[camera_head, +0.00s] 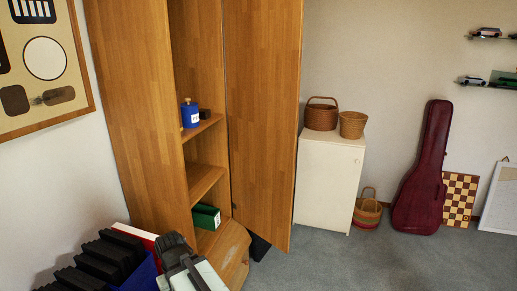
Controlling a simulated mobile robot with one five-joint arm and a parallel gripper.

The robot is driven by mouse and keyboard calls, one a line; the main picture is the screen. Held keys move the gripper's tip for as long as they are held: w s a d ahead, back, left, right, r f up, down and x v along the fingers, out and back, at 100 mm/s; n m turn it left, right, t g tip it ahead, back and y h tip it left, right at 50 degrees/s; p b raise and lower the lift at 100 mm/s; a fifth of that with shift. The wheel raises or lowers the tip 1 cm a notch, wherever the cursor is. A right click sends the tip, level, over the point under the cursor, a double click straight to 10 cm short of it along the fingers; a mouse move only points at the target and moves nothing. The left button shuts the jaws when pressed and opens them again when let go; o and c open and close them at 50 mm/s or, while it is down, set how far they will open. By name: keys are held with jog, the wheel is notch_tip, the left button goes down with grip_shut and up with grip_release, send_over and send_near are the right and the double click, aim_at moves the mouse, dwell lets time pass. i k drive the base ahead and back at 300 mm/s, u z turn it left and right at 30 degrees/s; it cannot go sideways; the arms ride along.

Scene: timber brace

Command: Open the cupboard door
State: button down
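A tall wooden cupboard (135,100) stands at the left centre. Its door (265,120) is swung wide open to the right, and its shelves show. A low white cabinet (328,180) with a small knob stands to the right, its front closed. A dark grey and pale piece, which looks like my gripper (178,255), shows at the bottom edge, in front of the cupboard's lower part. It appears apart from the door. Its fingers cannot be made out, so its opening is unclear.
The shelves hold a blue container (190,115) and a green box (206,217). Baskets (321,115) top the white cabinet; a striped basket (367,211), guitar case (420,178) and chessboard (459,198) stand by the wall. The carpet (380,265) at front right is clear.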

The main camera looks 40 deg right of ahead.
aim_at(263, 41)
jog(key=u, duration=3.65)
jog(key=k, duration=1.45)
jog(key=z, duration=1.35)
jog(key=i, duration=1)
jog(key=z, duration=0.05)
